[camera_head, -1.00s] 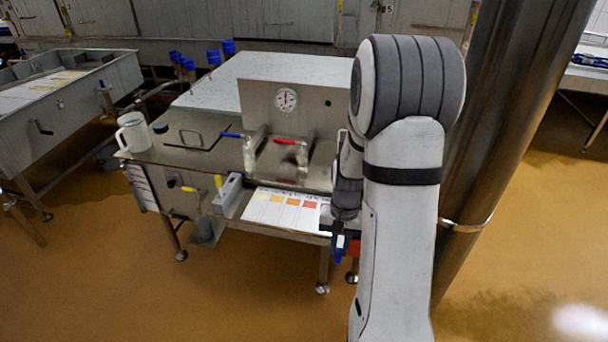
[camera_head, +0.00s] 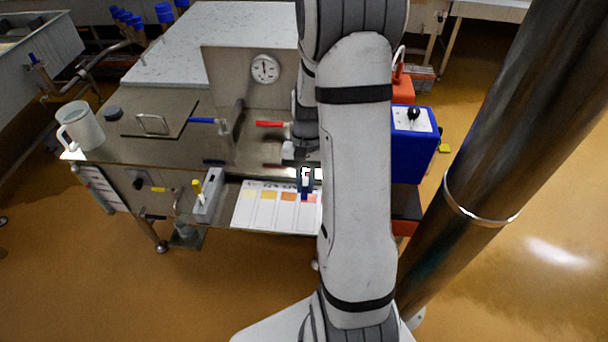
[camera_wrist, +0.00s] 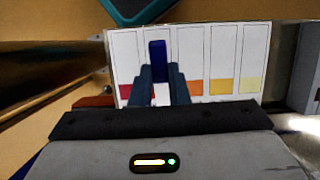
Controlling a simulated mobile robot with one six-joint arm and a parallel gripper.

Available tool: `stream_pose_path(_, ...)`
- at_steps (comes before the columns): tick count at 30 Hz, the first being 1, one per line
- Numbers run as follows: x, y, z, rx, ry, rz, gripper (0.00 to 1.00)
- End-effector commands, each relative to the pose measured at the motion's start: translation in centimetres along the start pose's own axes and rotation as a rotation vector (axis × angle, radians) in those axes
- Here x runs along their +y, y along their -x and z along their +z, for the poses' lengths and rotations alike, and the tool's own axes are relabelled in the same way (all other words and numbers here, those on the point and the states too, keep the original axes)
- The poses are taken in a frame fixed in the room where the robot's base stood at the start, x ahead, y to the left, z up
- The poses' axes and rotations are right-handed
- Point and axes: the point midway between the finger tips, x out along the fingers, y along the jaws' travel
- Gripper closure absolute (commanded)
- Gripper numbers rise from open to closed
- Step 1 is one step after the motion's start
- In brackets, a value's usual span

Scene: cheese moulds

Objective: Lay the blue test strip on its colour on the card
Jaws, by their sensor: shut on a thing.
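My gripper (camera_wrist: 162,72) is shut on the blue test strip (camera_wrist: 157,50), which sticks out beyond the fingertips over the white card (camera_wrist: 183,42). The card carries a row of colour patches: red, then orange, yellow-orange and pale yellow in the wrist view. The strip and fingers cover the part between the red and orange patches. In the head view my gripper (camera_head: 305,183) is over the right part of the card (camera_head: 246,217); my arm hides the card's right end. I cannot tell whether the strip touches the card. No coloured pad on it can be made out.
A grey holder (camera_head: 207,200) with a yellow-topped item stands left of the card. A steel wall with a gauge (camera_head: 265,68) and a red-handled valve (camera_head: 270,124) is behind it. A white jug (camera_head: 82,128) stands far left; a blue box (camera_head: 412,145) is to the right.

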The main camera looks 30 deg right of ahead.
Motion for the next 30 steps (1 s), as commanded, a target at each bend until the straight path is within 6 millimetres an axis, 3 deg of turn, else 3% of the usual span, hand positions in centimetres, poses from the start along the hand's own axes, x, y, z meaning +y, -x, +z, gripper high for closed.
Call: stream_pose_path(30,1.1,-7.0,-2.5,0.0,-0.028,-0.009,1.0)
